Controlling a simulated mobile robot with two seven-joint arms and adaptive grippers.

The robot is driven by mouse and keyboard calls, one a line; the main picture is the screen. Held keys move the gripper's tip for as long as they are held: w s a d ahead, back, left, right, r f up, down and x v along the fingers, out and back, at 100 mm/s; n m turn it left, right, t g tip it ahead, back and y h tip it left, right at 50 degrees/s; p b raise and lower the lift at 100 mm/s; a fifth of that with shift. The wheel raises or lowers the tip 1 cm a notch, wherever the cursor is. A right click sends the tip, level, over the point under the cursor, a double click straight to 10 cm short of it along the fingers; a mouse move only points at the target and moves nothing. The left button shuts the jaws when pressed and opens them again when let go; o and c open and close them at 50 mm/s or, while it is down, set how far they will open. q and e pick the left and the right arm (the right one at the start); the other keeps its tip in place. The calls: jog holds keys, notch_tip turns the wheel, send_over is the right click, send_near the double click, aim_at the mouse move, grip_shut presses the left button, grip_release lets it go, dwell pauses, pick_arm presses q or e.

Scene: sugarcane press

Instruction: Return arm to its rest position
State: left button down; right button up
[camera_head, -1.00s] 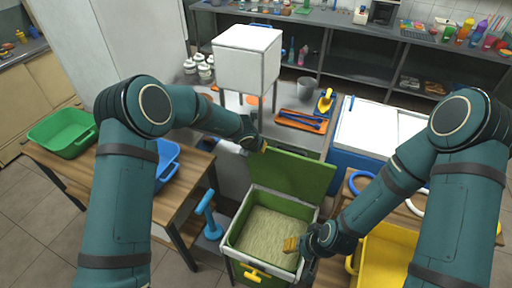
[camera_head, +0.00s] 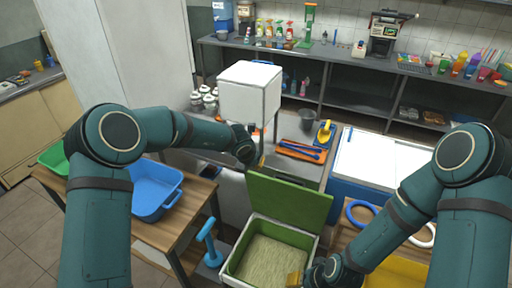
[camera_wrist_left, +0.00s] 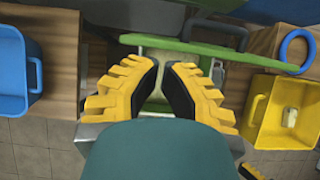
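My left arm reaches in from the left, and its gripper (camera_head: 258,162) hangs behind the raised green lid (camera_head: 290,203), below the white box-shaped machine (camera_head: 250,90). In the left wrist view its yellow fingers (camera_wrist_left: 163,68) stand slightly apart with a narrow gap and nothing clear between them. My right arm reaches in from the right. Its yellow gripper (camera_head: 294,280) is low at the right side of the open green-and-white bin (camera_head: 233,262) of pale fibrous material (camera_head: 268,257). Whether its fingers are open is too small to tell.
A wooden table with a blue tub (camera_head: 155,188) stands left. A blue-handled tool (camera_head: 207,240) stands beside the bin. An orange tray (camera_head: 302,152) lies on the metal counter. Blue (camera_head: 362,210) and white rings and a yellow tub (camera_head: 398,272) are at right.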

pick_arm(q)
jog(key=s+a+f+m+y+b, duration=0.1)
jog(key=s+a+f+m+b, duration=0.2)
jog(key=s+f+m, duration=0.5)
jog(key=s+a+f+m+b, duration=0.2)
jog(key=s+f+m+b, duration=0.1)
jog(key=s+f+m, duration=0.65)
jog(key=s+f+m+g+h+b, duration=0.1)
jog(key=s+f+m+g+b, duration=0.1)
jog(key=s+f+m, duration=0.2)
jog(key=s+f+m+g+h+b, duration=0.1)
jog(key=s+f+m+b, duration=0.1)
jog(key=s+f+m, duration=0.3)
jog(key=s+m, duration=0.3)
jog(key=s, duration=0.4)
jog(key=shift+f+m+g+h+b, duration=0.2)
jog(key=shift+m+g+h+b, duration=0.1)
jog(key=shift+m+g+h, duration=0.1)
jog(key=shift+d, duration=0.1)
